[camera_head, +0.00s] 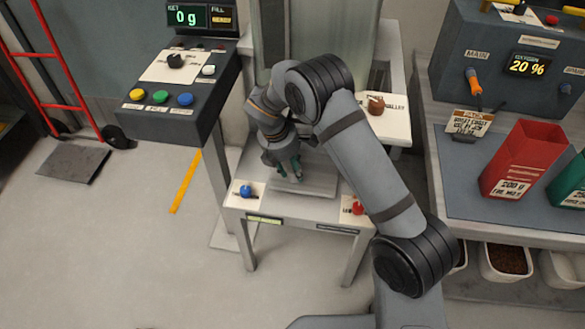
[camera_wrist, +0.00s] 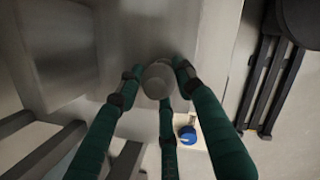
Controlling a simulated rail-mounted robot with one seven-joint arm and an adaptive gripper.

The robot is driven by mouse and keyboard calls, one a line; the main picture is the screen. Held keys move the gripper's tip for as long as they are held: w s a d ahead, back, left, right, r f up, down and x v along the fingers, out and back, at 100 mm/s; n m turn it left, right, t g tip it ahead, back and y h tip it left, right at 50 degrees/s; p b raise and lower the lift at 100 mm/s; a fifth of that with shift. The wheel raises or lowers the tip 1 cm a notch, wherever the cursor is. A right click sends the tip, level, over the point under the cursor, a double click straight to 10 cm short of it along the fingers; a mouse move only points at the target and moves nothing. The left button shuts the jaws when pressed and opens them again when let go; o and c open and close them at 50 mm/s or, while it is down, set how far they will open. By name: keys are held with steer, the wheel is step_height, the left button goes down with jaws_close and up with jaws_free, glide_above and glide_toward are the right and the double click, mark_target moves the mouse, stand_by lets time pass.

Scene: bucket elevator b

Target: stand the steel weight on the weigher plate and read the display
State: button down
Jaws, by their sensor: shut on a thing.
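The steel weight (camera_wrist: 158,76) is a small grey cylinder seen from above in the wrist view. My gripper (camera_wrist: 155,84) has its green fingers shut around it. In the head view my gripper (camera_head: 291,172) points down at the weigher plate (camera_head: 318,184), a flat grey plate on a small white stand. The weight is not clearly visible there, hidden by the fingers. I cannot tell whether its base touches the plate.
The stand carries a blue knob (camera_head: 246,191) at left and a red knob (camera_head: 358,208) at right. A control console (camera_head: 180,90) with several buttons stands to the left. On the right bench are a red container (camera_head: 523,160) and a 20 % readout (camera_head: 527,66).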

steer(key=c, duration=1.2)
jaws_free()
steer(key=shift+f, duration=0.1)
steer(key=shift+o, duration=0.2)
steer(key=shift+r, duration=0.3)
steer(key=shift+p+v, duration=0.35)
steer(key=shift+v, duration=0.8)
steer(key=s+a, duration=0.7)
steer(key=a, duration=0.3)
steer(key=shift+r+b, duration=0.2)
steer(key=shift+b, duration=0.2)
steer(key=shift+w, duration=0.1)
